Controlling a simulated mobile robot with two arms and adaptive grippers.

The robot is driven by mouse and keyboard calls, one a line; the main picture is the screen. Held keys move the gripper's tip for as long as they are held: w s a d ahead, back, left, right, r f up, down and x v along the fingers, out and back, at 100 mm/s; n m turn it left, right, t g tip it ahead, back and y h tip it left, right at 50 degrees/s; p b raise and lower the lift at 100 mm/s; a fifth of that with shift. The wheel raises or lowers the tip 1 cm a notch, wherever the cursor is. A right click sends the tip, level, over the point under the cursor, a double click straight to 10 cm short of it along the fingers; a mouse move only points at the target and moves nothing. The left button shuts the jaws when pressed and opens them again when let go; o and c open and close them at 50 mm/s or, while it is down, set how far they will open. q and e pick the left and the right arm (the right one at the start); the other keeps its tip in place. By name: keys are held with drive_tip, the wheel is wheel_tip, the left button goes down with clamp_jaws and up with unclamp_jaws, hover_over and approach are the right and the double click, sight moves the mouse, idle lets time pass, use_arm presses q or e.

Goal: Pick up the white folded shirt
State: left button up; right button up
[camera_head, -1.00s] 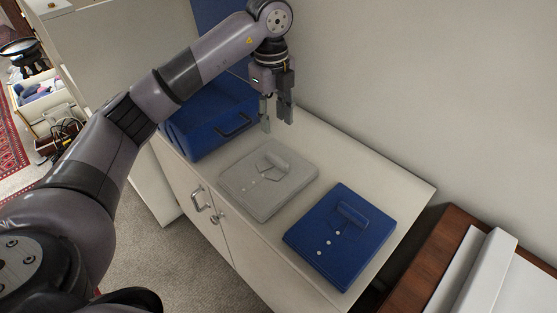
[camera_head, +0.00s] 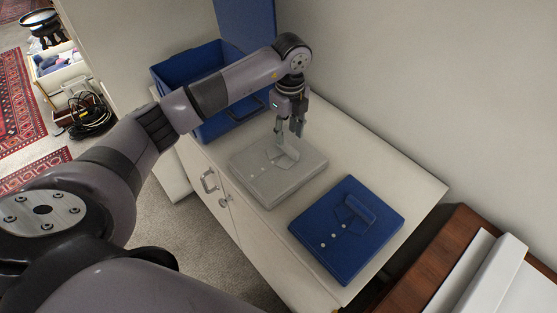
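The white folded shirt (camera_head: 272,181) lies flat on top of the white cabinet (camera_head: 408,178), its collar toward the wall and a row of buttons on its front. My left gripper (camera_head: 288,141) points down over the shirt's collar end. Its two fingers are a little apart with nothing seen between them; the tips are at or just above the collar, and I cannot tell whether they touch it. My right gripper is not in view.
A blue folded shirt (camera_head: 345,230) lies beside the white one, toward the right. An open blue case (camera_head: 188,69) stands behind my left arm on the cabinet. A brown wooden surface (camera_head: 448,262) is at the lower right. A wall rises behind.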

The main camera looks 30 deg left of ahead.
sight(288, 145)
use_arm(q)
wheel_tip(288, 145, down, 5)
drive_tip(key=shift+w+f+p, duration=0.1)
drive_tip(key=shift+w+p, duration=0.05)
drive_tip(key=shift+p, duration=0.6)
clamp_jaws()
idle(0.4)
